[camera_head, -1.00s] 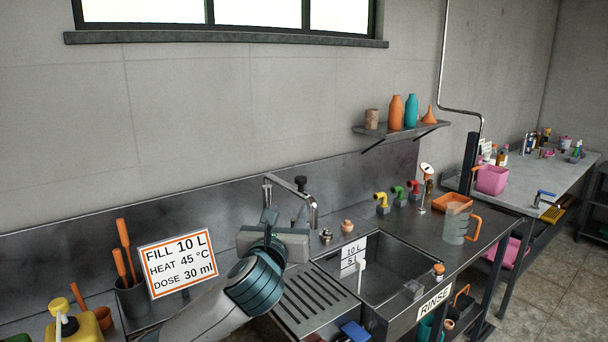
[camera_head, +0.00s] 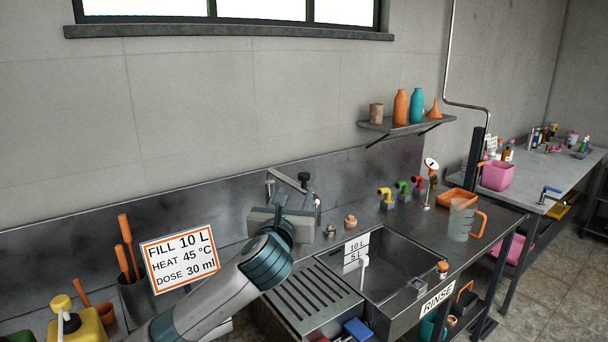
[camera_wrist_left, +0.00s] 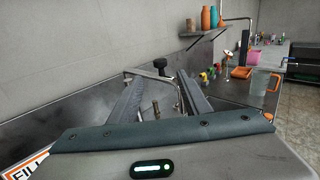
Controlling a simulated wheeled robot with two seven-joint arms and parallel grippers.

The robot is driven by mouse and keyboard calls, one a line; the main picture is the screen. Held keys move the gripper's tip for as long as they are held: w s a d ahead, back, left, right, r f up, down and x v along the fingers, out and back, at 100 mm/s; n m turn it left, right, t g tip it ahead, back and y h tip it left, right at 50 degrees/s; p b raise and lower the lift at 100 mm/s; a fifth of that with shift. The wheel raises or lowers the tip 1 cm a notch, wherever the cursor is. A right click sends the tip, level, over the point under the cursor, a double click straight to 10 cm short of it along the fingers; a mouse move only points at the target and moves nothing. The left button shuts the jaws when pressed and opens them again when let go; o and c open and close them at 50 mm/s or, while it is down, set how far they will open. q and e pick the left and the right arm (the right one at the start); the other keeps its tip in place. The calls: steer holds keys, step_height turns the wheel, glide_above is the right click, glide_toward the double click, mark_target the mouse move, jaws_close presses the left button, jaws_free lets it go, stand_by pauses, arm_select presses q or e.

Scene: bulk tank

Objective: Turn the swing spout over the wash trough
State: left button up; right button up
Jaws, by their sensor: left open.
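The swing spout (camera_head: 287,180) is a grey metal pipe at the steel backsplash, with a black knob (camera_head: 304,177) and a downturned end. The spout (camera_wrist_left: 147,73) and knob (camera_wrist_left: 160,64) also show beyond my fingers in the left wrist view. The wash trough (camera_head: 402,268) is a steel basin right of the spout, with a 10 L / 5 L plate inside. My left gripper (camera_head: 281,203) is in front of the spout and hides part of it. In the left wrist view my left gripper (camera_wrist_left: 162,79) is open and nothing shows gripped. I cannot tell whether a finger touches the spout. My right gripper is not in view.
A sign (camera_head: 180,260) and a pot of orange-handled tools (camera_head: 136,295) stand left of my arm. A ribbed drainboard (camera_head: 312,298) adjoins the trough. Coloured taps (camera_head: 403,189) and a clear jug (camera_head: 461,220) stand at the right. A shelf (camera_head: 405,127) hangs above.

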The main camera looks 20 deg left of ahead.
mark_target(303, 177)
arm_select(q)
steer(key=w+p, duration=0.1)
steer(key=w, duration=0.3)
steer(key=w+a+p, duration=0.1)
steer(key=w, duration=0.3)
steer(key=w+p, duration=0.1)
steer(key=w, duration=0.3)
steer(key=shift+a, duration=0.25)
steer(key=shift+w+a, duration=0.1)
steer(key=shift+w, duration=0.85)
jaws_close()
